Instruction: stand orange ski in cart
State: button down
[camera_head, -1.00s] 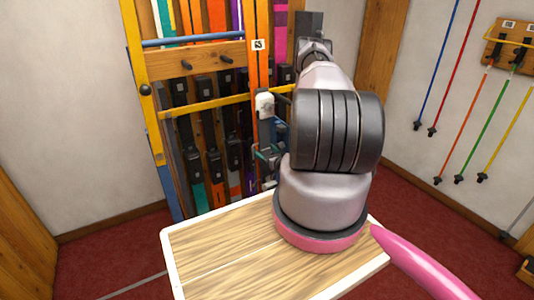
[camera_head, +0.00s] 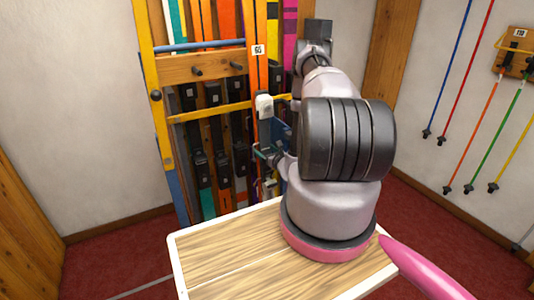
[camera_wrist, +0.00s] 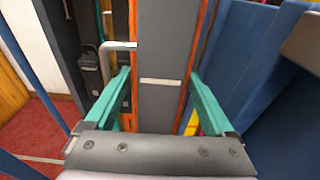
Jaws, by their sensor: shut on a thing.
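The orange ski (camera_head: 260,82) stands upright, with a white number tag near its upper part. My gripper (camera_head: 266,152) is at its lower middle, partly hidden by my arm. In the wrist view my gripper's teal fingers (camera_wrist: 157,88) lie on both sides of a dark grey part of the ski (camera_wrist: 165,50), with orange edges showing beside it. The cart (camera_head: 150,60) is a yellow frame with a wooden peg board, holding several skis upright. The ski shows in front of the cart's right part. Its lower end is hidden, so I cannot tell whether it rests on anything.
A wooden bench top (camera_head: 215,250) with a white rim lies in front. Blue uprights (camera_wrist: 245,60) stand close to the right finger in the wrist view. Several poles (camera_head: 480,110) hang on the right wall. Red carpet (camera_head: 120,250) is clear at the left.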

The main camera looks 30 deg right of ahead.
aim_at(261, 146)
jog(key=shift+w, duration=1.8)
notch_tip(261, 146, down, 6)
jog(key=w, duration=0.1)
jog(key=shift+w, duration=0.2)
jog(key=shift+a, duration=0.1)
grip_release()
jog(key=shift+s+f, duration=0.1)
